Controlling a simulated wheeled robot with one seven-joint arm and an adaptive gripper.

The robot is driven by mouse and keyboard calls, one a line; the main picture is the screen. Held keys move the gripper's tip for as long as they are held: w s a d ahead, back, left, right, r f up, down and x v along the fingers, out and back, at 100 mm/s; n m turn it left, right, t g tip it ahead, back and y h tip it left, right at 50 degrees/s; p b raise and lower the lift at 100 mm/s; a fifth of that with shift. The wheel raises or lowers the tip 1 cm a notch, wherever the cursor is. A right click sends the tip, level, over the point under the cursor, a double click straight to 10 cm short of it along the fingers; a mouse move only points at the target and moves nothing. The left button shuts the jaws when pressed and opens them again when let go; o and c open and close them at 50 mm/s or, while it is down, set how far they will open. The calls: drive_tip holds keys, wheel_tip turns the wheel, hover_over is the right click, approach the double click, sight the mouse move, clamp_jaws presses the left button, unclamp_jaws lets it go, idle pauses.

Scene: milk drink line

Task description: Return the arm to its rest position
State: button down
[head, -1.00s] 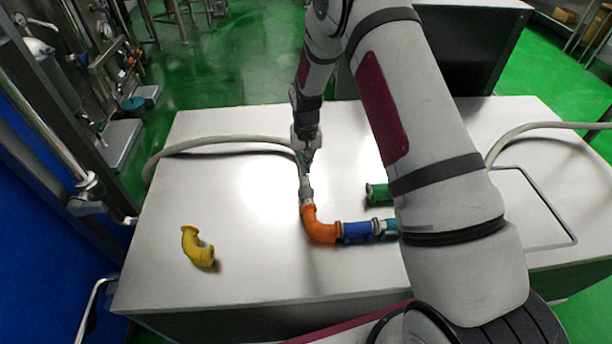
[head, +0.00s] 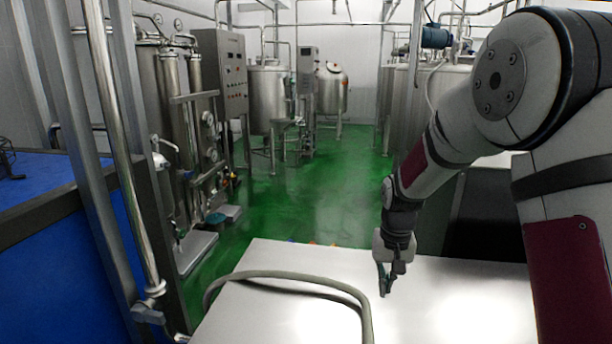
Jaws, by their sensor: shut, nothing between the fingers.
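My arm (head: 470,130) reaches in from the right side of the head view, bent at a high elbow with its forearm sloping down to the left. My gripper (head: 385,287) points down over the white table (head: 270,262), near its far side. The gripper is shut with nothing in it and appears apart from everything around it. A grey hose (head: 290,275) curves across the table to the left of and below the gripper. The near part of the table is outside the view.
Behind the table is open green floor (head: 310,205). Steel tanks (head: 270,95) and a control cabinet (head: 225,80) stand farther back. At the left are a pipe frame (head: 120,170) and a blue surface (head: 60,240). A dark block (head: 485,215) stands behind the table at right.

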drive_tip(key=s+r+n+t, duration=0.1)
drive_tip(key=s+r+t, duration=0.1)
drive_tip(key=s+r, duration=1.35)
drive_tip(key=s+r+t, duration=0.1)
drive_tip(key=s+r, duration=0.2)
drive_tip(key=s, duration=1.3)
drive_tip(key=shift+s+d+n, duration=0.15)
drive_tip(key=shift+d+n, duration=0.2)
drive_tip(key=shift+n, duration=0.05)
